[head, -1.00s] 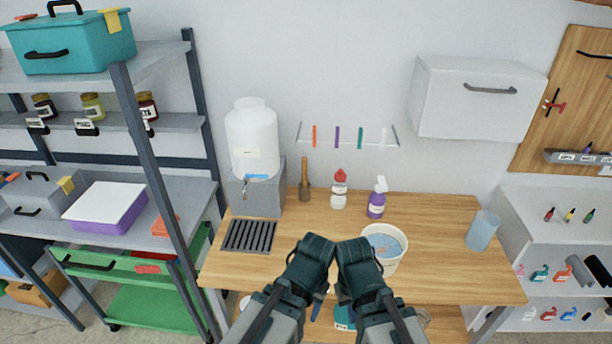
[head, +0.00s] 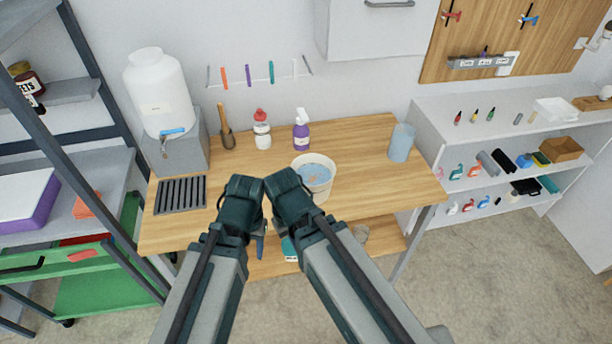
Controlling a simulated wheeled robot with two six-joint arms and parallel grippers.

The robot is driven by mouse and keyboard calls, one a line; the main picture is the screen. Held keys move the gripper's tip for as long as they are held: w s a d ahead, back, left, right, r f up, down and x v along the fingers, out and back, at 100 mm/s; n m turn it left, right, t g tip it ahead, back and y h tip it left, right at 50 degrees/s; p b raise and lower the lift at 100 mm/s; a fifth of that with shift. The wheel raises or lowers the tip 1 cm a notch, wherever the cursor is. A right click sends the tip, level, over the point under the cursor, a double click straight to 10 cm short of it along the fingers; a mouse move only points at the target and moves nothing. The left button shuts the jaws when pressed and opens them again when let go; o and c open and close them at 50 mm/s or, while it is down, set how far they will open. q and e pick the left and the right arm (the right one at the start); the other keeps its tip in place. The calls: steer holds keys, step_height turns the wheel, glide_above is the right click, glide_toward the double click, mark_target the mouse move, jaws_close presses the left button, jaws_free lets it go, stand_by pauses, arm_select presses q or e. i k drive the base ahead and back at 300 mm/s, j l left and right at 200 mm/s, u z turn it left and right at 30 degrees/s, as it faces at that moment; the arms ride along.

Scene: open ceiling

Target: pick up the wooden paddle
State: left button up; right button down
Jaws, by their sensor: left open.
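The wooden paddle (head: 226,128) stands upright at the back of the wooden table (head: 350,150), near the wall. Its handle is light brown and its lower end is darker. My left gripper (head: 241,196) and right gripper (head: 287,191) are side by side over the table's front edge, in front of the paddle and apart from it. The left one is open and shows nothing held. The right one's fingers cannot be made out. Nothing covers the paddle.
A white water dispenser (head: 159,92) on a grey stand is left of the paddle. A red-capped bottle (head: 262,130), a purple spray bottle (head: 301,132), a white bucket (head: 315,178) and a blue cup (head: 401,143) stand to the right. A dark grate (head: 180,195) lies at the table's left.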

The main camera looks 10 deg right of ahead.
mark_target(224, 128)
steer(key=i+j+z, duration=0.3)
steer(key=z, duration=0.2)
steer(key=i+j+z, duration=0.2)
steer(key=j+z, duration=0.3)
steer(key=l, duration=0.1)
